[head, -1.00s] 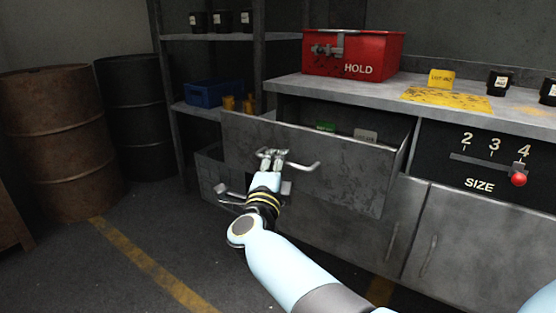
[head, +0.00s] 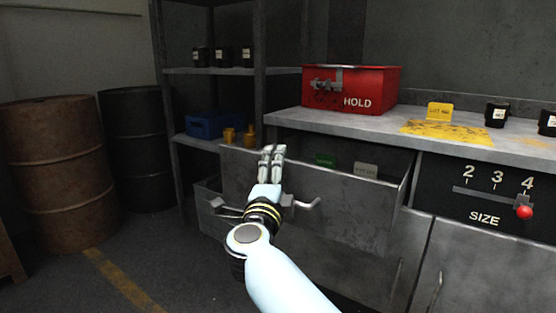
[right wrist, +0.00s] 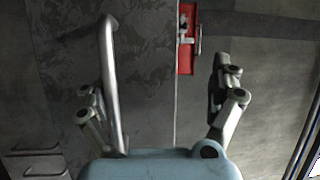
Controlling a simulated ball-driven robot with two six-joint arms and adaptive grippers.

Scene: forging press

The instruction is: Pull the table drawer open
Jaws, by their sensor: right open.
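The grey metal table drawer (head: 345,212) stands pulled out below the worktop in the head view, its inside showing behind the front panel. Its bar handle (head: 308,204) is partly hidden by my right gripper (head: 272,153). That gripper is open, its fingers pointing up in front of the drawer front and reaching near its top edge. In the right wrist view, the handle (right wrist: 111,90) runs close beside the left finger of the gripper (right wrist: 155,82). Nothing shows clamped between the fingers. My left gripper is not in view.
A red HOLD box (head: 385,90) and a yellow sign (head: 439,112) stand on the worktop (head: 300,117). A shelf rack and barrels (head: 60,170) stand left. The floor at lower left is clear.

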